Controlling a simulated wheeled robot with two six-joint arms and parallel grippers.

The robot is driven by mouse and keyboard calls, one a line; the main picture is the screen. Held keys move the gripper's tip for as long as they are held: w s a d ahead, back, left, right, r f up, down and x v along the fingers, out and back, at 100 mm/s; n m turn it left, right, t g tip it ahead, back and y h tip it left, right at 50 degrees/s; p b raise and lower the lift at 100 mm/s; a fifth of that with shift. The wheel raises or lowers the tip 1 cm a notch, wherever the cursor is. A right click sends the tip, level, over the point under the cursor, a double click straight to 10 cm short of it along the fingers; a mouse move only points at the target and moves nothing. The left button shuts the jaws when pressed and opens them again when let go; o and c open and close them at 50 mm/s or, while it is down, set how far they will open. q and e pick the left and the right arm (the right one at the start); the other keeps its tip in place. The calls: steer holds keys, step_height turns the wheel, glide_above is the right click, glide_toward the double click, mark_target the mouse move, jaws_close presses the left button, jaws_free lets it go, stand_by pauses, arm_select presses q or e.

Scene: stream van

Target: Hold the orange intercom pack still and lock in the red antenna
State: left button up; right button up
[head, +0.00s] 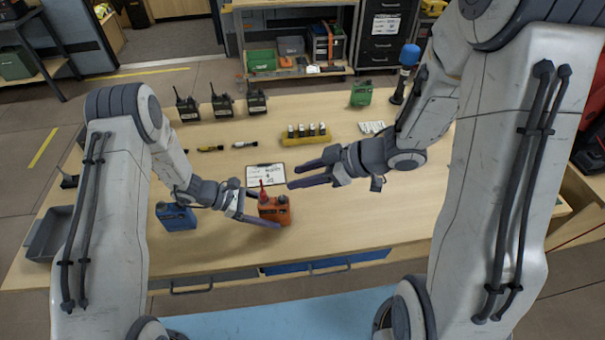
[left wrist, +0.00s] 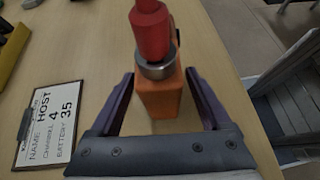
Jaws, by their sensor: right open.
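The orange intercom pack (head: 274,211) stands near the front middle of the table. The red antenna (head: 263,190) stands up from its top; in the left wrist view the antenna (left wrist: 151,35) meets a silver collar (left wrist: 156,68) on the pack (left wrist: 160,98). I cannot tell whether it is locked. My left gripper (head: 264,207) has one finger on each side of the pack, with narrow gaps showing in the left wrist view (left wrist: 160,74). My right gripper (head: 290,175) is open and empty, right of and beyond the pack, apart from the antenna.
A clipboard (head: 265,173) lies just behind the pack. A blue pack (head: 176,216) stands to its left. Several black radios (head: 222,105), a yellow battery holder (head: 305,137) and a green pack (head: 361,94) are farther back. The table right of the pack is clear.

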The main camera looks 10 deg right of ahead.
arm_select(q)
steer(key=shift+a, duration=0.1)
steer(key=v, duration=1.2)
